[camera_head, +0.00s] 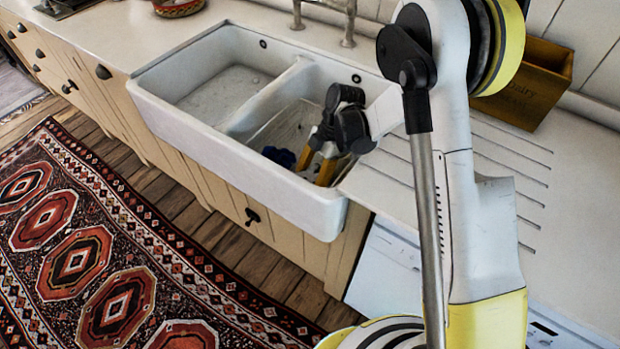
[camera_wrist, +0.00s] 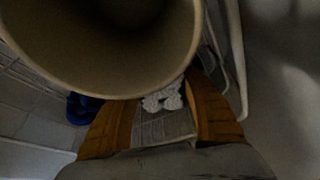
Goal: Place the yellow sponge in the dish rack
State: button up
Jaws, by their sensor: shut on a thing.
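My gripper (camera_head: 318,170), with orange-yellow fingers, reaches down into the right basin of the white sink. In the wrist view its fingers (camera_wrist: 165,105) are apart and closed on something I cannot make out. A small white bumpy thing (camera_wrist: 165,98) shows between the fingers; whether they touch it is unclear. A pale round-rimmed vessel (camera_wrist: 110,85) fills the upper left of the wrist view and covers part of a fingertip. Pale wires (camera_wrist: 238,60) of what looks like the dish rack run at the right; they also show in the right basin (camera_head: 268,128). I cannot pick out the yellow sponge.
A blue thing (camera_head: 280,156) lies in the right basin left of my fingers; it also shows in the wrist view (camera_wrist: 80,108). The left basin (camera_head: 215,88) looks empty. The divider (camera_head: 265,95) and front wall stand close. A wooden box (camera_head: 530,88) stands on the counter.

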jog(key=shift+f, duration=0.2)
jog(key=o, duration=0.7)
jog(key=shift+r, duration=0.1)
